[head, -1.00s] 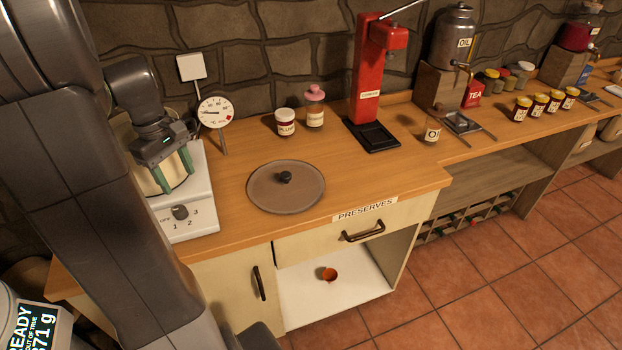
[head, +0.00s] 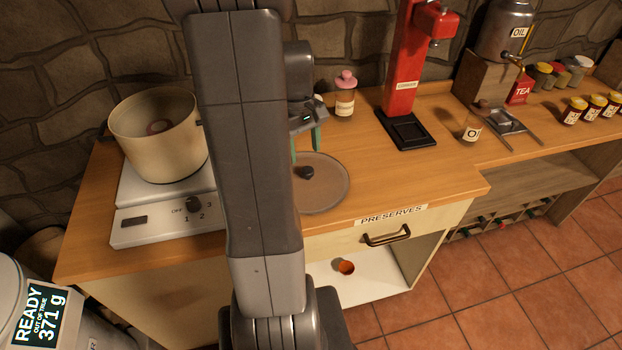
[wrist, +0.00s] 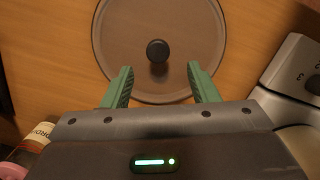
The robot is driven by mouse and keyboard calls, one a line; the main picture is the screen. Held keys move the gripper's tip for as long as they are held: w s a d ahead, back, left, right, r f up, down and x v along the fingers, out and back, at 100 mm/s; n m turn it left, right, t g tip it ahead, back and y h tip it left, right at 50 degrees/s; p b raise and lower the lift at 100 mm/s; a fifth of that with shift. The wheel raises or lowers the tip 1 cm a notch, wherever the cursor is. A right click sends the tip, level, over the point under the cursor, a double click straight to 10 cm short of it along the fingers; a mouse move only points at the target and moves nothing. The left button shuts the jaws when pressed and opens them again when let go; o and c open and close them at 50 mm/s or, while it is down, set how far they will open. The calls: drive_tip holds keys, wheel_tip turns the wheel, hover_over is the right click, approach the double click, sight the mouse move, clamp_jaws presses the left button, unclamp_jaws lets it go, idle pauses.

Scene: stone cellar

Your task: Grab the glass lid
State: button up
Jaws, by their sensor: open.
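The glass lid (head: 327,190) lies flat on the wooden counter, a round brownish disc with a dark rim and a black knob (head: 306,172). My arm hides its left part in the head view. In the wrist view the lid (wrist: 120,50) fills the upper middle, with its knob (wrist: 157,50) beyond the fingertips and between their lines. My gripper (wrist: 160,69) is open and empty, its two green fingers apart over the near side of the lid. In the head view my gripper (head: 305,143) shows at the lid's far side, partly hidden by my arm.
A cream pot (head: 150,150) stands on the white hotplate (head: 150,222) to the left. A pink-topped jar (head: 345,102) and a red press (head: 404,80) stand behind the lid. The counter right of the lid is clear. An open compartment below holds an orange-brown cup (head: 346,268).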

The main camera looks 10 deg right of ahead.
sight(308, 169)
drive_tip(key=f, duration=0.5)
drive_tip(key=s+f, duration=0.1)
drive_tip(key=f, duration=0.1)
drive_tip(key=shift+d+f, duration=0.25)
drive_tip(key=shift+d, duration=0.1)
drive_tip(key=shift+w, duration=0.1)
clamp_jaws()
